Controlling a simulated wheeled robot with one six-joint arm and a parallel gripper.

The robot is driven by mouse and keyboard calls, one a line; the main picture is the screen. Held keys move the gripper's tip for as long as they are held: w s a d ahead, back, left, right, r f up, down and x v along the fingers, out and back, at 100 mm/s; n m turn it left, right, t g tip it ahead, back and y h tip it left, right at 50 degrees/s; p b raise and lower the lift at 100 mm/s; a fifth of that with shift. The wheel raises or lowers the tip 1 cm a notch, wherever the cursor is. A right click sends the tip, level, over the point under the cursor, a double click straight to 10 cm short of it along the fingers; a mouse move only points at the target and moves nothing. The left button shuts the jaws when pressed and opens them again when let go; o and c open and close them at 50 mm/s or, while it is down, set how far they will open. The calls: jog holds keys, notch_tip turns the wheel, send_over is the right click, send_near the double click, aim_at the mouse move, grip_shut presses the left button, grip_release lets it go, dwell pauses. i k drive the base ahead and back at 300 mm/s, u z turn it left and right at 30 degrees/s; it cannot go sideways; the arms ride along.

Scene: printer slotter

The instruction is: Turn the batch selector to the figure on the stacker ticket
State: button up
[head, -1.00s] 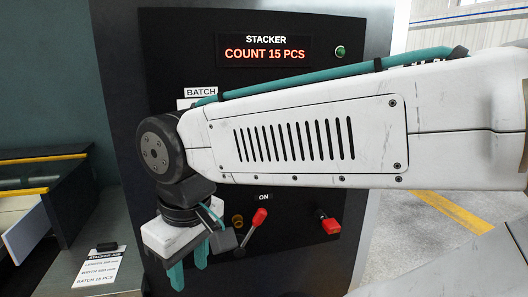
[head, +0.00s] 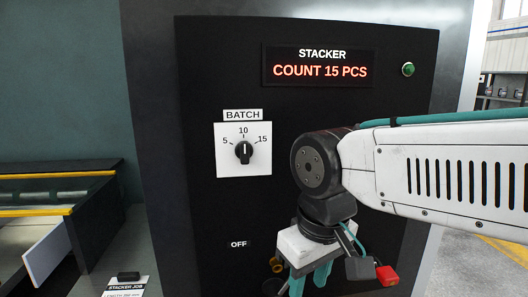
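The batch selector (head: 244,152) is a black knob on a white plate marked 5, 10 and 15. Its white line points straight up at 10. The stacker ticket (head: 126,289) is at the bottom left, with its lower lines cut off by the picture edge. The display (head: 318,71) above reads "COUNT 15 PCS". My gripper (head: 310,282) hangs below and to the right of the selector, apart from it, fingers pointing down. Its teal fingers stand apart with nothing seen between them, though their tips are near the picture edge.
A green button (head: 408,69) is at the panel's upper right. A red handle (head: 387,275) shows beside my gripper, and a brass-coloured part (head: 277,265) is partly hidden behind it. A conveyor with yellow rails (head: 60,211) stands at the left. The panel around the selector is clear.

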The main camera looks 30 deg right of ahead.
aim_at(243, 150)
jog(key=u, duration=1.5)
jog(key=k, duration=0.7)
jog(key=z, duration=1.65)
